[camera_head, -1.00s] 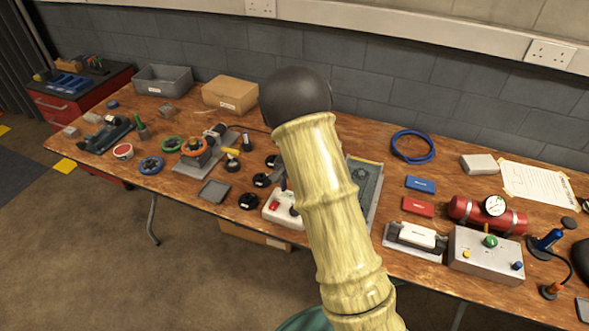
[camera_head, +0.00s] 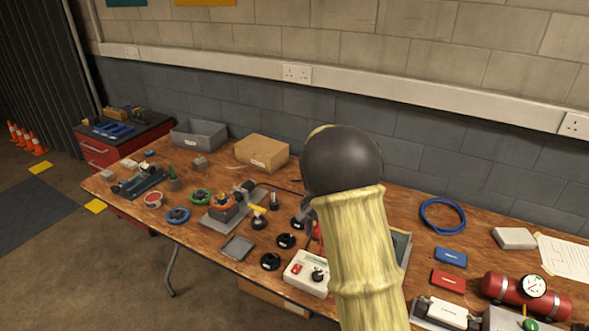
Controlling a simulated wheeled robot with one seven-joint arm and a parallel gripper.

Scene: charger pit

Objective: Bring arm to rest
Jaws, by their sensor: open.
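My arm rises from the bottom of the head view as a pale yellow ribbed segment with a dark round joint at its top. It stands in front of the middle of the workbench (camera_head: 215,262). I cannot make out my gripper; its jaws do not show. A small dark grey piece shows at the left edge of the arm, and I cannot tell what it is. The arm hides part of a grey tray behind it and the bench there.
A white control box (camera_head: 308,272) is close left of the arm. Right of it are a blue cable coil (camera_head: 443,216), blue box (camera_head: 451,257), red box (camera_head: 447,280) and red cylinder (camera_head: 510,292). A grey bin (camera_head: 199,135) and cardboard box (camera_head: 262,152) stand at the back.

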